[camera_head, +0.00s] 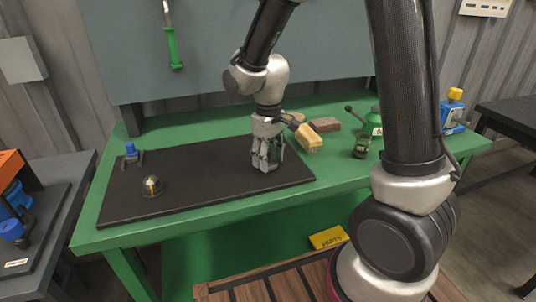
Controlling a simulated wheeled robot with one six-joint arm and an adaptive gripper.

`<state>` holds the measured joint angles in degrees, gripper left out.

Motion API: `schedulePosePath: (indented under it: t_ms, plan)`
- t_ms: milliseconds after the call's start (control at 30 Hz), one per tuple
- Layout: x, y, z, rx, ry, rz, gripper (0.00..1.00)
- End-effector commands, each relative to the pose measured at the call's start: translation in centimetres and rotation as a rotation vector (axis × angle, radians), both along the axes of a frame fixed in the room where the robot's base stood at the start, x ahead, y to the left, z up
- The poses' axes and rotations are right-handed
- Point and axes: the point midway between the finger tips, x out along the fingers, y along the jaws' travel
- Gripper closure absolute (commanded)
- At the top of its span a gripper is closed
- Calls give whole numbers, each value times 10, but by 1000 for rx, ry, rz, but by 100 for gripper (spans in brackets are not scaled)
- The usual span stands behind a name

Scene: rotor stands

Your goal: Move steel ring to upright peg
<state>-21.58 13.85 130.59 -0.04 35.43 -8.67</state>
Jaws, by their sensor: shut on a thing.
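My gripper (266,166) points down at the right part of the black mat (205,198), with its fingers close to the mat. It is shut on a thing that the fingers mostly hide. This looks like the steel ring, but its outline is too small to make out. A low, dark round stand (151,190) with a short yellowish upright tip sits on the left part of the mat, well apart from my gripper. This may be the upright peg. A small stand with a blue top (131,154) is at the mat's back left.
The mat's middle is clear.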

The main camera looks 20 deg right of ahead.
Motion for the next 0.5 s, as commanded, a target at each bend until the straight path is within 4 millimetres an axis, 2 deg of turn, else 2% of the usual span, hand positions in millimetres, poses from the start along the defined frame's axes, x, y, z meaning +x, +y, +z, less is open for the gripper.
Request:
schedulePosePath:
  t_ms: [367,400,500]
  plan:
    - [0,0,0,0,0,0,73]
    - [0,0,0,0,0,0,47]
    - [0,0,0,0,0,0,28]
